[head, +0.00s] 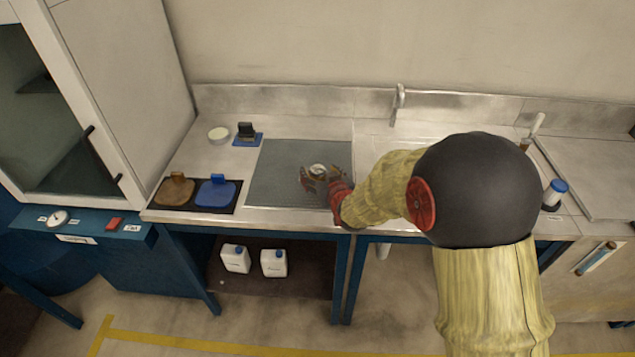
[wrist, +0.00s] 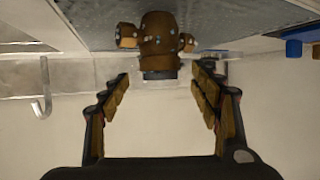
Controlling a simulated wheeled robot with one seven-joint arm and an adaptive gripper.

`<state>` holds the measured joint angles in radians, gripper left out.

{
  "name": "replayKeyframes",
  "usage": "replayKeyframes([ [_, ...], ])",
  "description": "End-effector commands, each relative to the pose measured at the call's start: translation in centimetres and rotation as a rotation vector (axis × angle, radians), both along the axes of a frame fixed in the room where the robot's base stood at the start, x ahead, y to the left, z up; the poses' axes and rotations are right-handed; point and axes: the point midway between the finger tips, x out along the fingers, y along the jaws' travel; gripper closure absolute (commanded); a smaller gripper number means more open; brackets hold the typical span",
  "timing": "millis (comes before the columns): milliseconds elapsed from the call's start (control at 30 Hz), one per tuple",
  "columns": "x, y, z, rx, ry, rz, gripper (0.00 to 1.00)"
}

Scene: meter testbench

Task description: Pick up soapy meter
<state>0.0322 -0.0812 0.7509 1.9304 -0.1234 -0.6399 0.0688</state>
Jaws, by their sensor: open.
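The soapy meter (head: 318,171) stands on the grey mat (head: 280,190) set in the steel bench. In the wrist view the meter (wrist: 158,42) is a brown body with two side stubs and pale suds spots, at the top centre of the picture. My gripper (head: 315,186) is at the meter in the head view, and its fingers partly hide it. In the wrist view my gripper (wrist: 160,84) is open, with one finger on each side of the meter's line and a gap between. I cannot tell whether a finger touches the meter.
A brown pad (head: 174,190) and a blue pad (head: 216,192) lie left of the mat. A black block on a blue base (head: 247,134) and a round pale dish (head: 218,135) stand behind them. A tap (head: 398,100) rises at the back wall. A blue-capped container (head: 555,192) stands right.

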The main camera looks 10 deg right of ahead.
Motion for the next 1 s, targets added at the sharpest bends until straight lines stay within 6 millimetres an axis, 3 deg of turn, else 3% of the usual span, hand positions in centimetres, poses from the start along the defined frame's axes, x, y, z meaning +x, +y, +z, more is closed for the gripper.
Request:
replayKeyframes([
  [200, 2.3, 0.1, -1.3, 0.000, 0.001, 0.000, 0.37],
  [467, 2.6, 0.1, -1.2, 0.000, 0.001, 0.000, 0.37],
  [1000, 2.6, 0.1, -1.2, 0.000, 0.001, 0.000, 0.67],
])
